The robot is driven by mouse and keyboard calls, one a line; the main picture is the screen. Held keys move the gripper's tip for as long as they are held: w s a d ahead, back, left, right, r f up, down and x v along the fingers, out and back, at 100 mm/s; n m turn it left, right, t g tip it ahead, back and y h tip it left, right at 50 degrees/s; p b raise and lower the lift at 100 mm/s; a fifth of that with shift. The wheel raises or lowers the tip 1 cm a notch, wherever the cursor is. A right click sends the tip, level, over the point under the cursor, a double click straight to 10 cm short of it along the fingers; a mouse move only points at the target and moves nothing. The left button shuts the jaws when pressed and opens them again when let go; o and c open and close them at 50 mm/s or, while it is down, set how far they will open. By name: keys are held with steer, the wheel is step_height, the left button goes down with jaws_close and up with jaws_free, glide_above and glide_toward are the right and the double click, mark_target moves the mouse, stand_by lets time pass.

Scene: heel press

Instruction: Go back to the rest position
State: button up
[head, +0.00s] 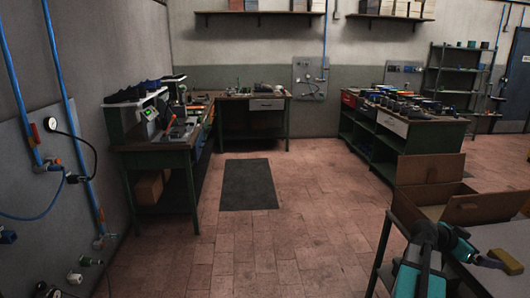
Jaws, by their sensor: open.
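My gripper (490,262) is small and dark at the end of my teal and grey arm, at the lower right. It is open, over or near the grey bench (490,236) beside me. The heel press is not clearly identifiable; a machine with a small green light (149,114) stands on the left workbench (160,143).
A green cabinet (385,153) with many items on top stands to the right. A dark mat (249,184) lies mid-floor, and the floor around it is clear. Blue pipes and a gauge (50,124) are at left.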

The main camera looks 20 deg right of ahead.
steer(key=w+a+f+n+t, duration=0.1)
steer(key=w+a+f+n, duration=0.1)
steer(key=w+a+f, duration=0.6)
steer(key=w+a+f+n+t+y, duration=0.15)
steer(key=w+a+f, duration=0.25)
steer(key=a+f, duration=0.4)
steer(key=w+a+f+n+y, duration=0.1)
steer(key=w+a+f+n, duration=0.15)
steer(key=a+f, duration=0.45)
steer(key=w+a+f+n+t+y, duration=0.1)
steer(key=w+a+f+n+y, duration=0.1)
steer(key=w+a+f, duration=0.45)
steer(key=s+a+f+n+g+y, duration=0.1)
steer(key=s+a+f+n, duration=0.15)
steer(key=a+f, duration=0.4)
steer(key=s+a+f+n+y, duration=0.1)
steer(key=s+a+f, duration=0.35)
steer(key=a, duration=0.35)
steer(key=s+a+f+n+g+y, duration=0.1)
steer(key=s+a+f, duration=0.2)
steer(key=a+f, duration=0.35)
steer(key=s+a+f+n+g+y, duration=0.2)
steer(key=s+a+n, duration=0.2)
steer(key=s+a, duration=0.4)
steer(key=s+a+f+n+g+y, duration=0.2)
steer(key=s+a+f+n+y, duration=0.1)
steer(key=s+a, duration=0.5)
steer(key=shift+s+a+f+n, duration=0.15)
steer(key=shift+s+a+n, duration=0.2)
steer(key=shift+n, duration=0.4)
